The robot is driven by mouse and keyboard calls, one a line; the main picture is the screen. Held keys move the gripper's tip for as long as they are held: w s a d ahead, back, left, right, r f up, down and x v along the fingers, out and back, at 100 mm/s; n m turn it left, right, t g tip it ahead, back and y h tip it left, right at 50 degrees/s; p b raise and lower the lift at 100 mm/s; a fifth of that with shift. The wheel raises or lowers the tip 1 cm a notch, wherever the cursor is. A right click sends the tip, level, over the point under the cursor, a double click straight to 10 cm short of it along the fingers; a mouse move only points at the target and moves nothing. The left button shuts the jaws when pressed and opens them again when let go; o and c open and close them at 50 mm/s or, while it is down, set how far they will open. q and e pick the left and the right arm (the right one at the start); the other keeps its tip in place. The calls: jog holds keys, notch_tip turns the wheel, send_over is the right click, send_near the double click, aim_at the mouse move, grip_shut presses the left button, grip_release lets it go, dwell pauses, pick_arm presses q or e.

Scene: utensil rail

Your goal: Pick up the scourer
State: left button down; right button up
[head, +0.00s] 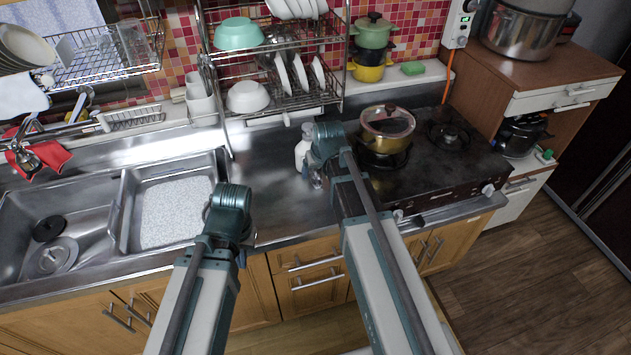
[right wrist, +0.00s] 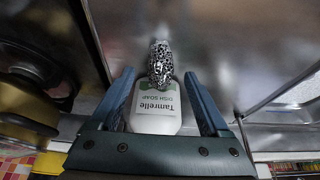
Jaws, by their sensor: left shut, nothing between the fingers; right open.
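The scourer (right wrist: 160,64) is a shiny, curly metal-wool piece in the right wrist view. It sits in front of a white dish soap bottle (right wrist: 155,112), between the fingertips' lines. My right gripper (right wrist: 162,78) is open around that spot; I cannot tell whether either finger touches the scourer. In the head view the scourer (head: 317,180) is a small grey bit on the steel counter, partly covered by my right gripper (head: 318,160). My left gripper (head: 230,212) is shut and empty above the counter's front edge by the sink; its fingertips are mostly hidden.
The white soap bottle (head: 302,152) stands close beside my right gripper. A stove (head: 450,170) with a lidded pot (head: 387,128) is to the right. A dish rack (head: 285,100) stands behind, and the sink (head: 75,195) is left. A green block (head: 412,68) lies on the back ledge.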

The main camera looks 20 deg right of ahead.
aim_at(317, 173)
jog(key=b+x, duration=0.2)
jog(key=x, duration=0.1)
jog(key=shift+s+f, duration=0.1)
pick_arm(q)
notch_tip(317, 173, down, 3)
jog(key=shift+r, duration=0.2)
pick_arm(e)
grip_shut()
